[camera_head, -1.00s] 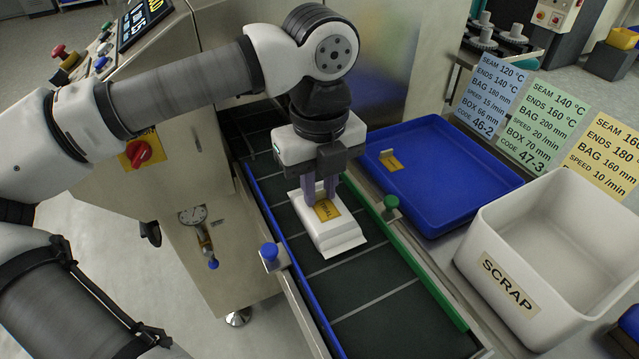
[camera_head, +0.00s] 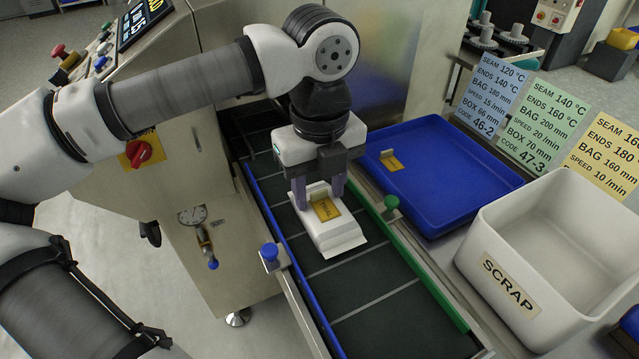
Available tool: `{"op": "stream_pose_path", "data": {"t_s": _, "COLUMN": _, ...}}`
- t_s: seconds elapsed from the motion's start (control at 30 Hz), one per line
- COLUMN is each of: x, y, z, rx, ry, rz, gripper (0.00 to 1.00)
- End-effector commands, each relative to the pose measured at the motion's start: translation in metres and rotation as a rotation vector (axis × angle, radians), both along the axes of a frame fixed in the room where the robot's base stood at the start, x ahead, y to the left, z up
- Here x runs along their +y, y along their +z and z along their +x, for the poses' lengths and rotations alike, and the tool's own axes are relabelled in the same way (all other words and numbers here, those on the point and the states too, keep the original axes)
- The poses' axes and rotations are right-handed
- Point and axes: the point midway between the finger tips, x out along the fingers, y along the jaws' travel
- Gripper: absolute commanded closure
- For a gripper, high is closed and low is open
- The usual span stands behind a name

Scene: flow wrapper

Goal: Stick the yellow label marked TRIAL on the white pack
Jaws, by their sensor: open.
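The white pack (camera_head: 338,238) lies on the dark belt, between the blue and the green rail. The yellow label marked TRIAL (camera_head: 327,208) lies on top of the pack, near its far end, with a folded-up edge at its far side. My gripper (camera_head: 319,198) is open just above the pack, its two fingers apart on either side of the label and touching neither side of it visibly. Whether the label lies fully flat against the pack I cannot tell.
A blue tray (camera_head: 478,200) right of the belt holds another small yellow label (camera_head: 390,162). A white SCRAP bin (camera_head: 508,287) stands at the right. A blue knob (camera_head: 269,252) and a green knob (camera_head: 391,202) stick up beside the belt. The near belt (camera_head: 390,325) is clear.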

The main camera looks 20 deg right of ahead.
Motion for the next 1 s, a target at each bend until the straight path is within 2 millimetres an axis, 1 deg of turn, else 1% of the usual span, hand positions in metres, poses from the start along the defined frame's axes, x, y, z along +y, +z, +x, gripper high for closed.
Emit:
{"op": "stream_pose_path", "data": {"t_s": 0.17, "x": 0.000, "y": 0.004, "z": 0.001, "rx": -0.002, "ry": 0.001, "rz": 0.000, "gripper": 0.55}}
{"op": "stream_pose_path", "data": {"t_s": 0.27, "x": 0.000, "y": 0.015, "z": 0.001, "rx": -0.003, "ry": 0.001, "rz": 0.000, "gripper": 0.55}}
{"op": "stream_pose_path", "data": {"t_s": 0.37, "x": 0.000, "y": 0.033, "z": 0.001, "rx": -0.004, "ry": 0.001, "rz": 0.000, "gripper": 0.55}}
{"op": "stream_pose_path", "data": {"t_s": 0.6, "x": -0.001, "y": 0.090, "z": 0.000, "rx": -0.003, "ry": 0.003, "rz": 0.000, "gripper": 0.55}}
{"op": "stream_pose_path", "data": {"t_s": 0.7, "x": 0.000, "y": 0.109, "z": 0.000, "rx": -0.003, "ry": 0.001, "rz": 0.000, "gripper": 0.55}}
{"op": "stream_pose_path", "data": {"t_s": 0.83, "x": 0.000, "y": 0.127, "z": 0.000, "rx": -0.002, "ry": 0.002, "rz": 0.000, "gripper": 0.55}}
{"op": "stream_pose_path", "data": {"t_s": 1.0, "x": 0.000, "y": 0.138, "z": 0.000, "rx": 0.000, "ry": -0.001, "rz": 0.000, "gripper": 0.55}}
